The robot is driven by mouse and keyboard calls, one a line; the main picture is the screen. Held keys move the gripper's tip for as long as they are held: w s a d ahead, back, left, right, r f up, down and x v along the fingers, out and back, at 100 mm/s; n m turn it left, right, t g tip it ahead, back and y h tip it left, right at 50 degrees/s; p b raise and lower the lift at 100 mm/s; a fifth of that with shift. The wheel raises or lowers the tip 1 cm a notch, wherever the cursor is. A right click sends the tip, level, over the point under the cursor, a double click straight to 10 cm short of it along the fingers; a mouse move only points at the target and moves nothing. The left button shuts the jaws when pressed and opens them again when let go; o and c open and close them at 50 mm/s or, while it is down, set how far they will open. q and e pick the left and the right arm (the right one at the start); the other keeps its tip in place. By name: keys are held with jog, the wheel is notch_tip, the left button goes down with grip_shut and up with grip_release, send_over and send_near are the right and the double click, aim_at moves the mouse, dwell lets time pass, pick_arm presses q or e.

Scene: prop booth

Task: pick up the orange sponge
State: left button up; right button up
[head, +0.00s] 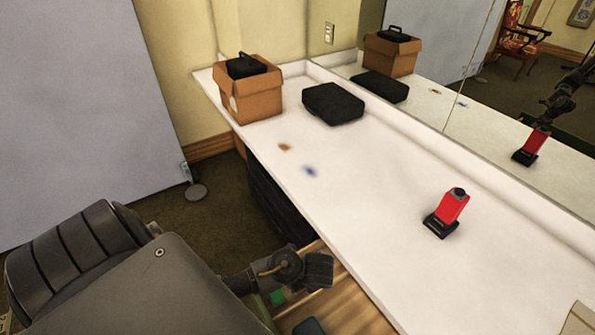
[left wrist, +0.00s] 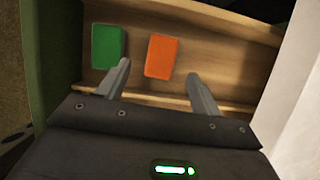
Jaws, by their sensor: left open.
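The orange sponge (left wrist: 161,57) lies flat in a shallow wooden drawer (left wrist: 215,55), seen in the left wrist view. My left gripper (left wrist: 158,68) is open and empty. Its two fingers point toward the sponge, one on each side of it in the picture; I cannot tell how far above it they are. A green sponge (left wrist: 108,46) lies to the left of the orange one. In the head view the orange sponge is not visible; my left arm covers part of the open drawer (head: 345,305). My right gripper is not in view.
The white counter (head: 370,210) runs beside the drawer. It holds a red-and-black object (head: 450,212), a black case (head: 333,104) and a cardboard box (head: 252,97) with a black item in it. A mirror backs the counter. The counter's middle is mostly clear.

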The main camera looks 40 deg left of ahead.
pick_arm(q)
jog(key=x, duration=0.5)
jog(key=shift+w+b, duration=0.15)
jog(key=shift+b, duration=0.15)
jog(key=c, duration=1)
jog(key=shift+c, duration=0.3)
jog(key=shift+r, duration=0.1)
jog(key=shift+r, duration=0.55)
jog(key=s+d+r+p, duration=0.2)
jog(key=s+d+r, duration=0.2)
jog(key=s+r, duration=0.8)
jog(key=shift+s, duration=0.7)
jog(key=shift+f, duration=0.1)
